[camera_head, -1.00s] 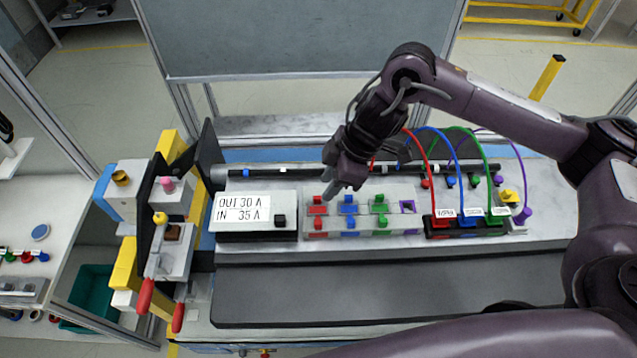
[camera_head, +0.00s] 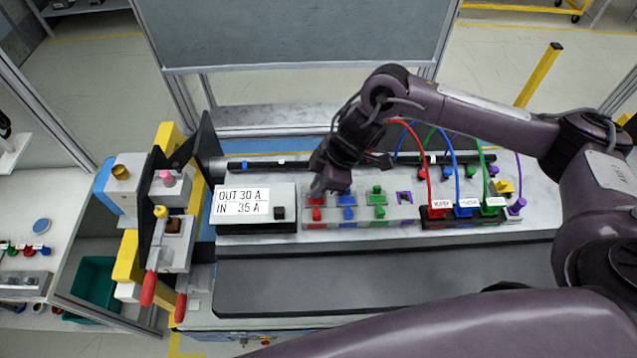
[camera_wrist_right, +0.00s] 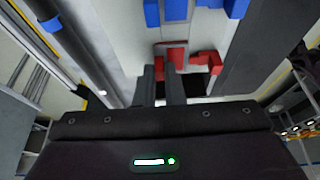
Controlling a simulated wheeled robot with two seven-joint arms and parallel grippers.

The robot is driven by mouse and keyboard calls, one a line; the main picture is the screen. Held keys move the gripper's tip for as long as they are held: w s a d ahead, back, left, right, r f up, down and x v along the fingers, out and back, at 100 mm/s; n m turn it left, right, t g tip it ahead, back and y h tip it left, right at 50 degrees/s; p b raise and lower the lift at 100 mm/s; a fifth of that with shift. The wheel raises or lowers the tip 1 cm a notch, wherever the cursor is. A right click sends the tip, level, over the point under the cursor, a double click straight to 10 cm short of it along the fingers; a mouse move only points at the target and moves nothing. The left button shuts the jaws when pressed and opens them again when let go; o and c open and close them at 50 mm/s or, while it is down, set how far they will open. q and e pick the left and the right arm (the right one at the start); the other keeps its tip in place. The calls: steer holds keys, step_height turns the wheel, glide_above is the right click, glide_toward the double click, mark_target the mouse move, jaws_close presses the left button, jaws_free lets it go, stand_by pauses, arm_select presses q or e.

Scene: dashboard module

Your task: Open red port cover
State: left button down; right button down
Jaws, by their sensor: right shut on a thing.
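The red port cover (camera_head: 316,201) is on the left end of the pale port block (camera_head: 345,224), above a second red part (camera_head: 317,215). My right gripper (camera_head: 318,187) reaches down onto the cover from above, and its fingers are closed on its red upper part. In the right wrist view the two fingers (camera_wrist_right: 167,85) are close together with red parts (camera_wrist_right: 176,55) at their tips. The exact contact is partly hidden by the fingers. The cover looks closed. My left gripper is not in view.
Blue (camera_head: 347,200) and green (camera_head: 377,198) port parts sit just right of the red one. A display box (camera_head: 255,208) stands close to the left. Coloured cables rise from the black connector block (camera_head: 465,213) on the right. A dark panel (camera_head: 380,277) lies in front.

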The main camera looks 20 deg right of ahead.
mark_target(311, 182)
steer(key=shift+w+d+b, duration=0.25)
steer(key=shift+w+d, duration=0.05)
steer(key=shift+w, duration=0.65)
steer(key=shift+w+d+b, duration=0.2)
steer(key=shift+w+d, duration=0.05)
steer(key=shift+w, duration=0.7)
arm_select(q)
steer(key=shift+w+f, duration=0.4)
arm_select(e)
steer(key=c, duration=1.5)
jaws_free()
